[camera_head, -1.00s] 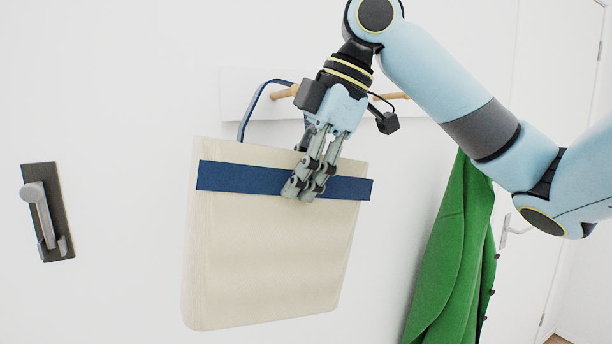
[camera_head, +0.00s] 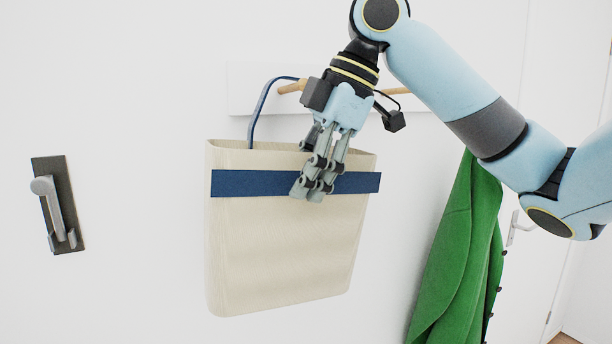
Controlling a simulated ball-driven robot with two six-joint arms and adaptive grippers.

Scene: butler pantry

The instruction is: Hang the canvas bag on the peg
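The cream canvas bag (camera_head: 280,245) is upright in front of the white wall, with a blue band (camera_head: 250,183) across its upper front. Its blue handle (camera_head: 262,104) rises in a loop from the rim to the wooden peg (camera_head: 292,87). The handle's top lies close to the peg, and its far part is hidden behind my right gripper, so I cannot tell whether it is over the peg. My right gripper (camera_head: 315,188) points down, with its fingers close together on the band at the bag's upper front. My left gripper is not in view.
The pegs sit on a white wall board (camera_head: 245,92); a second peg (camera_head: 397,91) is to the right. A green coat (camera_head: 460,255) hangs right of the bag, beside a door with a handle (camera_head: 520,228). A dark wall plate with a grey lever (camera_head: 57,205) is at left.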

